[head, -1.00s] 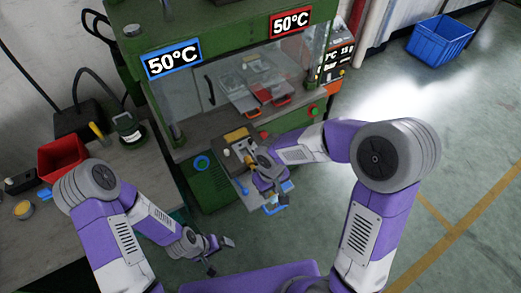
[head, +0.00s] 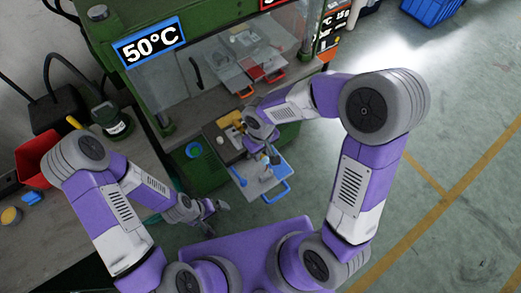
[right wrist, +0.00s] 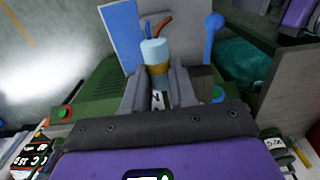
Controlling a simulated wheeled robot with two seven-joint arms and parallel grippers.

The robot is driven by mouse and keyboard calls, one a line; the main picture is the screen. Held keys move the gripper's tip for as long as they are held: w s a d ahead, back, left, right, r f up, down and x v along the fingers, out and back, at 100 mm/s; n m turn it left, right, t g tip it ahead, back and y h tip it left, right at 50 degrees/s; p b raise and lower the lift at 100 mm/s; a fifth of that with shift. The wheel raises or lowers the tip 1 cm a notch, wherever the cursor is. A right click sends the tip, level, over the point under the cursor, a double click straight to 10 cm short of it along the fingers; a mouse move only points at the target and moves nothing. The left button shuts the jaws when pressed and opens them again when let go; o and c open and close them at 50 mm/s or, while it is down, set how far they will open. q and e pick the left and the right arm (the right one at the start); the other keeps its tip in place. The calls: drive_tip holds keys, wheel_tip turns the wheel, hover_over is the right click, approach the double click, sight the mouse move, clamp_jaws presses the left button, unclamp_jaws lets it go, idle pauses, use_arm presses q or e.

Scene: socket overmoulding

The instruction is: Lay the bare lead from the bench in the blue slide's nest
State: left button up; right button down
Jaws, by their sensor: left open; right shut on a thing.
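My right gripper (right wrist: 158,88) is shut on the lead (right wrist: 155,52), a pale blue cylinder with a brass-coloured band and blue and brown wire ends sticking out. In the head view my right gripper (head: 272,158) holds it over the blue slide (head: 262,186), a grey plate with blue handles at the front of the green machine. The slide's plate also shows behind the lead in the right wrist view (right wrist: 118,22). I cannot make out the nest or whether the lead touches the plate. My left gripper (head: 214,207) is open and empty, left of the slide.
The green machine (head: 200,172) has a clear guard and red-handled trays (head: 246,72) inside. The bench (head: 70,210) at the left carries a red bin (head: 32,160) and a green-and-black device (head: 113,122). A blue crate (head: 432,10) stands far right. Floor at right is clear.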

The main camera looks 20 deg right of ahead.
drive_tip(key=shift+s+f+b, duration=0.1)
drive_tip(key=shift+f+b, duration=0.3)
drive_tip(key=shift+f, duration=0.05)
drive_tip(key=shift+f+b, duration=3.45)
drive_tip(key=shift+f, duration=0.3)
drive_tip(key=c, duration=0.8)
unclamp_jaws()
drive_tip(key=shift+r, duration=0.1)
wheel_tip(320, 180, up, 8)
drive_tip(key=shift+f+p, duration=0.25)
drive_tip(key=shift+p, duration=0.85)
drive_tip(key=shift+f, duration=0.1)
